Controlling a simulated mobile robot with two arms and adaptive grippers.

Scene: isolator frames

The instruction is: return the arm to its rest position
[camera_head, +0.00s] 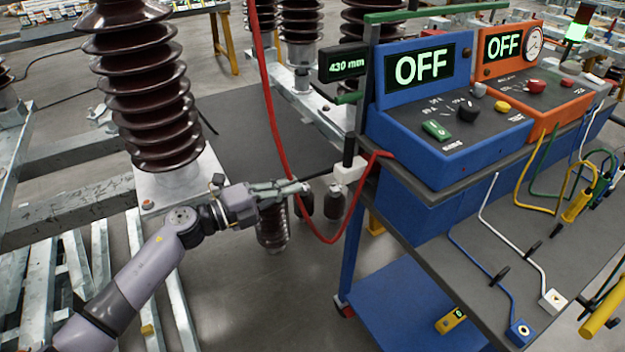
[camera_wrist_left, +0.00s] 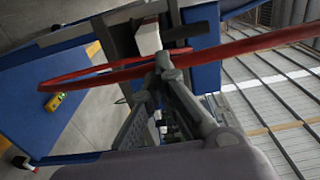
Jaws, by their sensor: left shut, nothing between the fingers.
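My left arm (camera_head: 145,275) comes in from the lower left of the head view and reaches toward the trolley. Its gripper (camera_head: 302,187) is shut and empty, pointing right beside a hanging red cable (camera_head: 276,130). In the left wrist view the shut fingertips (camera_wrist_left: 163,62) lie close to the red cable (camera_wrist_left: 250,44); I cannot tell whether they touch it. A white block (camera_head: 349,170) on the trolley's post is just beyond the fingertips. My right gripper is not in view.
A blue trolley (camera_head: 395,300) carries a blue OFF unit (camera_head: 420,70) and an orange OFF unit (camera_head: 508,48), with cables on its shelf. A ribbed brown insulator (camera_head: 150,95) stands close behind my left arm. Metal frames (camera_head: 75,165) fill the left; grey floor (camera_head: 250,320) shows between.

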